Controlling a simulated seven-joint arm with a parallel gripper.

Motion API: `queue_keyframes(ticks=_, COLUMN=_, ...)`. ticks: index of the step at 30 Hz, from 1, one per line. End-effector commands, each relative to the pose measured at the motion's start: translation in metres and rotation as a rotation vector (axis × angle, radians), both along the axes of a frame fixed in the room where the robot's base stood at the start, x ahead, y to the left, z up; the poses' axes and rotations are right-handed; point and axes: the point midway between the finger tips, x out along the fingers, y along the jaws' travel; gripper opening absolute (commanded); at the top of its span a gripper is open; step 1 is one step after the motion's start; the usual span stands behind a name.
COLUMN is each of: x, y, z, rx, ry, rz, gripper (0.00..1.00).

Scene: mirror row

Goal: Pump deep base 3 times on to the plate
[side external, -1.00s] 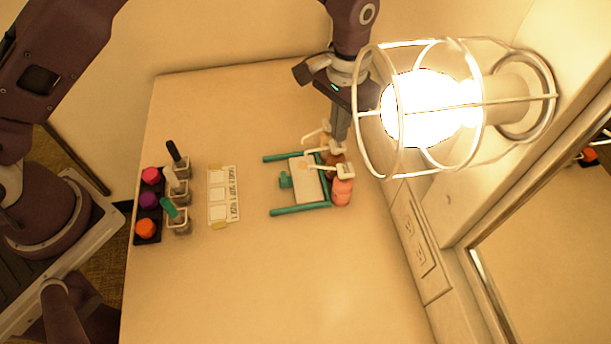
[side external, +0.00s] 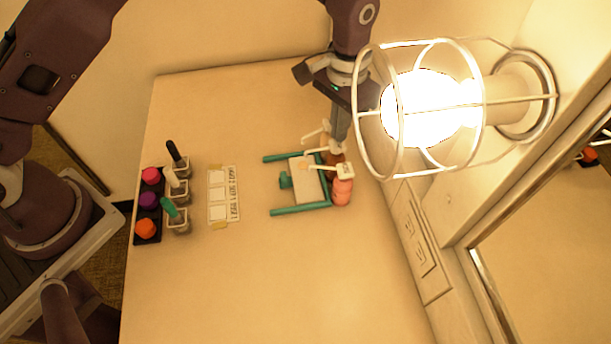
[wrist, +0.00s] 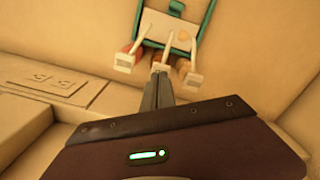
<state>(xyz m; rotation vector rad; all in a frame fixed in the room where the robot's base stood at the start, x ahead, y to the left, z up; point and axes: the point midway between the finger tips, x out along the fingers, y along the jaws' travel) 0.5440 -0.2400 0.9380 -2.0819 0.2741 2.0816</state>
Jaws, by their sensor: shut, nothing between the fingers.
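The pale plate (side external: 310,187) lies in a teal frame (side external: 300,209); a small peach spot shows on it. It also shows in the wrist view (wrist: 165,30). Three pump bottles with white heads stand in a row at its edge, nozzles over it. The front bottle (side external: 342,192) is salmon pink. The middle bottle (side external: 337,158) looks darker brown and is partly hidden. The third is mostly hidden behind my gripper. My gripper (side external: 339,138) points down, shut and empty. In the wrist view its tips (wrist: 159,76) are at the middle pump head (wrist: 160,66), seemingly touching it.
A caged glowing lamp (side external: 430,105) juts from the wall close to the right of my gripper. At left are a label card (side external: 223,196), several small brush cups (side external: 179,190) and a dark tray (side external: 148,205) of coloured pots. The front table is clear.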

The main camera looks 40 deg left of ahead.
Motion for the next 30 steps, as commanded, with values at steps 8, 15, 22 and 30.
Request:
queue_keyframes(ticks=8, x=0.000, y=0.000, z=0.000, rx=0.000, ry=0.000, rz=0.000, gripper=0.00)
queue_keyframes(ticks=15, x=0.000, y=0.000, z=-0.008, rx=0.000, ry=0.001, rz=0.000, gripper=0.00)
queue_keyframes(ticks=22, x=0.000, y=0.000, z=-0.016, rx=0.000, ry=0.001, rz=0.000, gripper=0.00)
queue_keyframes(ticks=30, x=0.000, y=0.000, z=-0.026, rx=0.000, ry=0.001, rz=0.000, gripper=0.00)
